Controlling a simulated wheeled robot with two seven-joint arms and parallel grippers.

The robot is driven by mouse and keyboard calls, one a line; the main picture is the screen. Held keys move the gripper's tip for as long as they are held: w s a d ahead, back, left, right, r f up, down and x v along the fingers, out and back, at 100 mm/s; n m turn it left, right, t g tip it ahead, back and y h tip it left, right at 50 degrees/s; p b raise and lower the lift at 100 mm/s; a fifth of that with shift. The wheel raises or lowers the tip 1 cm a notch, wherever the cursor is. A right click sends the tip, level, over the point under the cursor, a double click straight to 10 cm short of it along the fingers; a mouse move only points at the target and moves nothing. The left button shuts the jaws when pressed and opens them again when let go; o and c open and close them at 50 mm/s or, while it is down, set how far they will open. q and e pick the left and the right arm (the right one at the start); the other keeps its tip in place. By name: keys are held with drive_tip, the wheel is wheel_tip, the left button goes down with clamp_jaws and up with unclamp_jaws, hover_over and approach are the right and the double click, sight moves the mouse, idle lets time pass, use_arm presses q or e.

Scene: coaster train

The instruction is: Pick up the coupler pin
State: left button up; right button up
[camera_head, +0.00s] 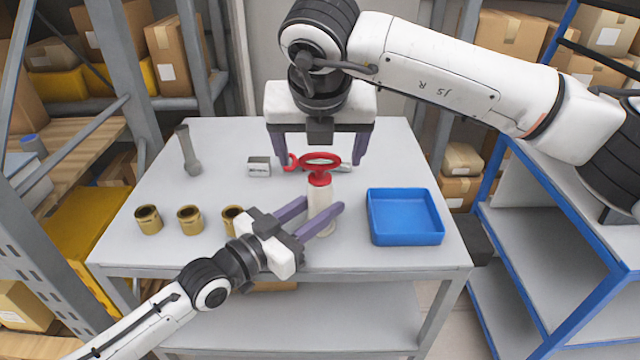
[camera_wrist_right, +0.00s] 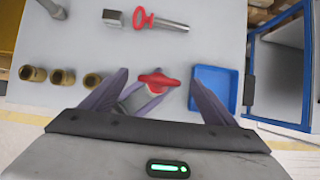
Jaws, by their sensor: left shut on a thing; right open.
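The coupler pin, apparently the silver rod with a red ring end (camera_head: 291,161), lies on the table behind the red-topped bottle. It shows whole in the right wrist view (camera_wrist_right: 160,21). My right gripper (camera_head: 321,160) is open and empty, pointing down above the bottle's red handle; both its fingers also show in the right wrist view (camera_wrist_right: 158,82). My left gripper (camera_head: 320,208) is shut on the upright white bottle (camera_head: 319,195) with the red wheel-like handle (camera_head: 320,160). In the head view the handle hides part of the rod.
A blue tray (camera_head: 405,215) sits at the table's right. Three brass cups (camera_head: 190,219) stand at the front left, the rightmost partly behind my left gripper. A small grey block (camera_head: 259,166) and a grey tool (camera_head: 188,150) lie farther back. The table's back right is clear.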

drive_tip(key=shift+x, duration=1.15)
drive_tip(key=shift+r, duration=0.1)
drive_tip(key=c, duration=1.8)
drive_tip(key=shift+c, duration=0.2)
wheel_tip(320, 180, up, 18)
use_arm(q)
drive_tip(key=o, duration=1.2)
